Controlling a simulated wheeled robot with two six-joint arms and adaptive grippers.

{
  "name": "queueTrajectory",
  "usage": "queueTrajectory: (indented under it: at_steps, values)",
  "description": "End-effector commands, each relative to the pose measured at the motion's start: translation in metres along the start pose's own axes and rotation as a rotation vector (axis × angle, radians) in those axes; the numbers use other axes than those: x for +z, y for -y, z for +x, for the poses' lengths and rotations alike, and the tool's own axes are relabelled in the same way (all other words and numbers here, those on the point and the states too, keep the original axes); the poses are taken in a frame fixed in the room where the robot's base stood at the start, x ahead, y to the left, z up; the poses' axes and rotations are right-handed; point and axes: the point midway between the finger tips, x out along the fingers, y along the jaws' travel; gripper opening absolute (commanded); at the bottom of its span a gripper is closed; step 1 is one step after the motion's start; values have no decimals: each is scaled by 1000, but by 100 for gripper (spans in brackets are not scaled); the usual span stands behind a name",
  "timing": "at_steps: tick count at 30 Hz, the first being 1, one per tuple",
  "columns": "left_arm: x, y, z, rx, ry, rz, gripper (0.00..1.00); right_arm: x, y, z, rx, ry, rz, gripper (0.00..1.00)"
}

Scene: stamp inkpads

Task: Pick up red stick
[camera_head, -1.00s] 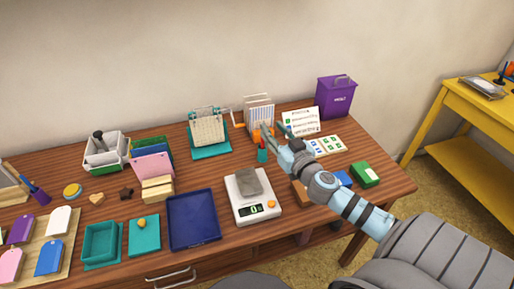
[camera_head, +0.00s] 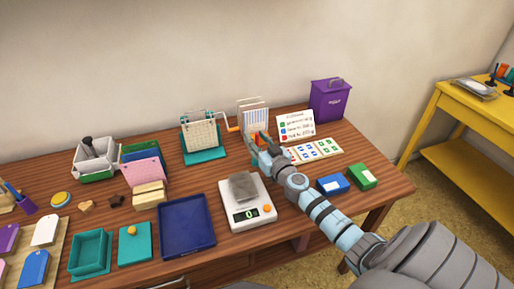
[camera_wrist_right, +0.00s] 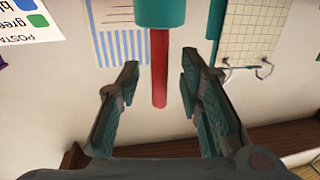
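The red stick (camera_wrist_right: 159,68) shows in the right wrist view, sticking out of a teal cup (camera_wrist_right: 160,12), with its free end between my right gripper's fingers. My right gripper (camera_wrist_right: 158,92) is open, with a visible gap between the stick and each finger. In the head view my right gripper (camera_head: 262,146) is at the cup near the back of the desk. It hides the stick and most of the cup there. My left gripper is in neither view.
A card rack (camera_head: 254,112) stands right behind the gripper. A teal-based calendar stand (camera_head: 202,134) is to the left, a scale (camera_head: 234,214) in front.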

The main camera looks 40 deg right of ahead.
Motion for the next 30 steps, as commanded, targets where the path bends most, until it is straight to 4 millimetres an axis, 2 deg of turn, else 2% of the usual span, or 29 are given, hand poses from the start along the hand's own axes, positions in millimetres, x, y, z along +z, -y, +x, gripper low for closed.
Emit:
queueTrajectory:
  at_steps: [1,5,6,15,19,23,26,30]
  values:
    - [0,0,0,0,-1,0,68,0,0,0,0,0,0,23]
    - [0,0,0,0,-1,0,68,0,0,0,0,0,0,2]
    - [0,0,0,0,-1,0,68,0,0,0,0,0,0,0]
    - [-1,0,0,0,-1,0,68,0,0,0,1,0,0,0]
    - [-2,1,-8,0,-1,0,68,-8,0,0,1,0,0,0]
    - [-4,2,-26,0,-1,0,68,-29,0,0,1,0,1,0]
    - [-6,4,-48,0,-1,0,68,-53,0,0,1,0,1,0]
    - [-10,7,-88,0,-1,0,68,-98,0,0,1,-1,1,0]
